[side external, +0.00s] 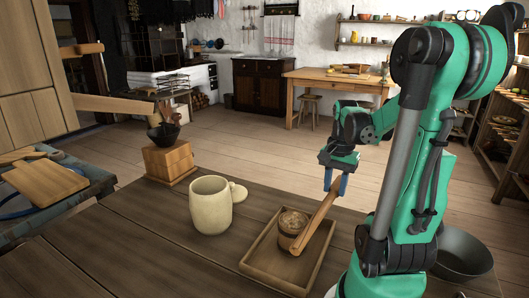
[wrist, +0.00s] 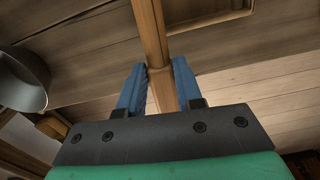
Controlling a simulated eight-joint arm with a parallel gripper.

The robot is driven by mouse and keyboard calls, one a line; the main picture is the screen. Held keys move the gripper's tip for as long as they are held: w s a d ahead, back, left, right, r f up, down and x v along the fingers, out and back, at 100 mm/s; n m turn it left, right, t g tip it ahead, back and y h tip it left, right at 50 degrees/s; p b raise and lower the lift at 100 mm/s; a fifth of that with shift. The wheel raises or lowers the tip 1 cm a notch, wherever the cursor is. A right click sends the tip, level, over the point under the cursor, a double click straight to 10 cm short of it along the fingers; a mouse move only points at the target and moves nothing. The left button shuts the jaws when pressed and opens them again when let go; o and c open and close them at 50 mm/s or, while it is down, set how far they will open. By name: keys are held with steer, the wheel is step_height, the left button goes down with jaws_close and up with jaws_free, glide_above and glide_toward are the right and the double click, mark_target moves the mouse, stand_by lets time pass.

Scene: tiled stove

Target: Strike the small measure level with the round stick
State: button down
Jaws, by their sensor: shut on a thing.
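The small measure (side external: 293,222) is a round wooden cup filled with brownish, grainy stuff. It stands upright in a shallow wooden tray (side external: 256,262). My gripper (side external: 336,183) is above and right of the measure, with its blue fingers shut on the wooden stick (side external: 318,216). The stick slants down to the left, and its lower end shows at the right side of the measure; I cannot tell whether it touches the rim. In the wrist view the stick (wrist: 150,32) runs up between the fingers of my gripper (wrist: 158,88). The measure is not clearly visible there.
A dark bowl (side external: 168,132) rests on a wooden block (side external: 169,160) farther back. A grey metal bowl (side external: 462,255) is at the right, behind my arm. The front left tabletop is clear.

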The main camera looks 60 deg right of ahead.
steer(key=shift+f, duration=0.3)
steer(key=w+r, duration=0.4)
steer(key=w, duration=0.5)
steer(key=shift+w+d+r, duration=0.15)
steer(key=shift+d+r, duration=0.25)
stand_by(0.7)
steer(key=shift+r, duration=0.1)
stand_by(0.5)
